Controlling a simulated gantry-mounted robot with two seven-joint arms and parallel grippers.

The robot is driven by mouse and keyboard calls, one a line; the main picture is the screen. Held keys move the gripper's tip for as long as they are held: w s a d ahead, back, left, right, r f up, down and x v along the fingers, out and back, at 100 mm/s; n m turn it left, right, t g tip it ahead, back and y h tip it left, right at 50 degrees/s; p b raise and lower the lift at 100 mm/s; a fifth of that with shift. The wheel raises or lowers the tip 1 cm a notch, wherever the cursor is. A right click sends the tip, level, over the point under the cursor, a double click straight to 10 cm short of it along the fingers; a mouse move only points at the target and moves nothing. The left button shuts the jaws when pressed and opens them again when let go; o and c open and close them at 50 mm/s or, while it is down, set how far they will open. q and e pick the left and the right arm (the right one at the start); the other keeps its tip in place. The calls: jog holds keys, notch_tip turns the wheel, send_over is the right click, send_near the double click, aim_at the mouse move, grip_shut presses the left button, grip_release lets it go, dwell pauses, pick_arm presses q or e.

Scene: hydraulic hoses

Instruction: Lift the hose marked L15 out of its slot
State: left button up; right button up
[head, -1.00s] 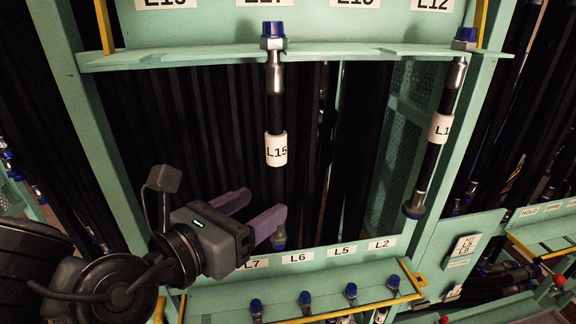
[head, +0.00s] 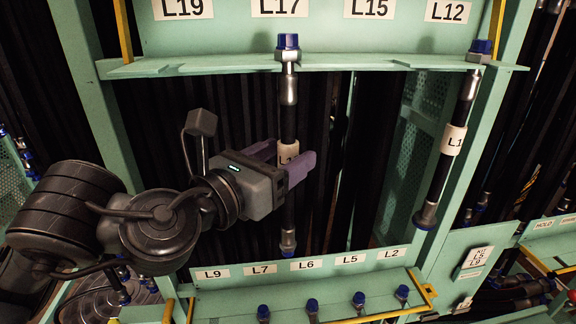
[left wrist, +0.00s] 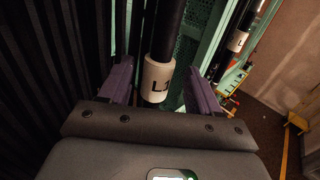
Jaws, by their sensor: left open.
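The L15 hose (head: 288,112) is black with a blue cap and metal fitting at its top, and it hangs upright from a slot in the green shelf. Its white label sleeve is partly hidden by my gripper. In the left wrist view the sleeve (left wrist: 157,80) shows between the two purple fingers, with only part of its marking readable. My left gripper (head: 291,158) is open, with its fingers on either side of the hose at sleeve height. I cannot tell whether a finger touches it. My right gripper is not in view.
Another hose (head: 462,110), marking partly readable, hangs at an angle to the right. The green slotted shelf (head: 380,62) runs above. A lower rack (head: 240,283) with several blue-capped hoses and a yellow rail (head: 375,308) lies below. Dark hoses hang behind.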

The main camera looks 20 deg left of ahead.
aim_at(283, 153)
pick_arm(q)
jog(key=shift+x, duration=1.85)
jog(key=shift+r, duration=0.1)
jog(key=shift+a+r, duration=0.1)
grip_shut()
